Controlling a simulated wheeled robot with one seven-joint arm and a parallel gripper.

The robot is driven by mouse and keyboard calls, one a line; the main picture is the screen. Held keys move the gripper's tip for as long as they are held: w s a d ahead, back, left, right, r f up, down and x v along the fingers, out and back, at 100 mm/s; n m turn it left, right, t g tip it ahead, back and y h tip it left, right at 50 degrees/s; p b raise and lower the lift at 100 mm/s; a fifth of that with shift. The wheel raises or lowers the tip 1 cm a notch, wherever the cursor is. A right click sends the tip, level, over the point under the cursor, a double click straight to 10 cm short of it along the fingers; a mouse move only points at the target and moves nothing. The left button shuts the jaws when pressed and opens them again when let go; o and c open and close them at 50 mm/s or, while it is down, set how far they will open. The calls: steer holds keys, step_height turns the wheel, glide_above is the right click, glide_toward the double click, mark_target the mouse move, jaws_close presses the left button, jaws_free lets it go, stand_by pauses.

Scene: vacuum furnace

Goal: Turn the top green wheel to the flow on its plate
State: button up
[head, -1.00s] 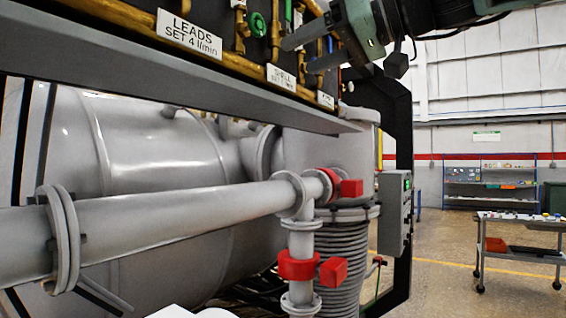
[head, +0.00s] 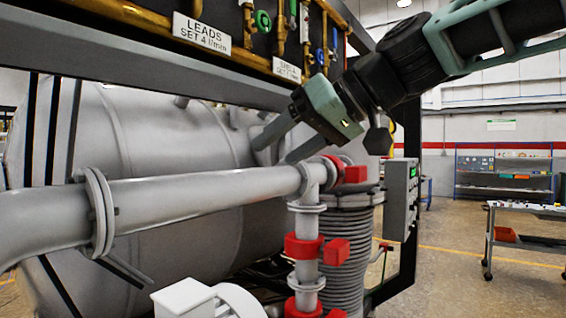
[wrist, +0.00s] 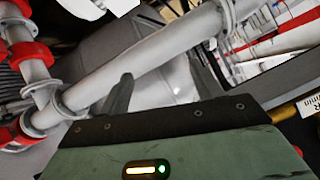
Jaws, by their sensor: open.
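A green wheel (head: 263,21) shows at the top of the head view, on the brass piping right of the plate "LEADS SET 4 l/min" (head: 201,32). A second plate (head: 286,69) sits further right; its text is too small to read surely. My gripper (head: 272,150) is open and empty, below and right of the green wheel, in front of the grey vessel. Its two fingers point down and left, apart from the wheel. In the wrist view the open fingers (wrist: 158,88) point toward a grey pipe; no green wheel shows there.
A grey pipe (head: 205,187) with red clamps (head: 303,246) runs below my gripper. A dark beam (head: 150,62) crosses under the brass piping. A grey control box (head: 401,200) and a trolley (head: 525,212) stand at the right, with open floor between.

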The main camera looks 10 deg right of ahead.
steer(key=shift+s+a+f+g, duration=0.15)
steer(key=shift+s+f, duration=0.2)
steer(key=shift+f, duration=0.3)
steer(key=shift+s+a+f+g, duration=0.15)
steer(key=shift+s+f, duration=0.15)
steer(key=shift+f, duration=0.3)
steer(key=shift+h, duration=0.3)
steer(key=s+f+g+h, duration=0.2)
steer(key=s+f, duration=0.2)
steer(key=f, duration=0.5)
steer(key=s+f+g+h, duration=0.15)
steer(key=s+f, duration=0.25)
steer(key=f, duration=0.5)
steer(key=s+d+f+g+h, duration=0.2)
steer(key=s+d+f+h, duration=0.3)
steer(key=s+f, duration=0.8)
steer(key=d+f, duration=0.2)
steer(key=d, duration=0.1)
steer(key=shift+s+f+n, duration=0.15)
steer(key=shift+s+n, duration=0.1)
steer(key=shift+n, duration=0.05)
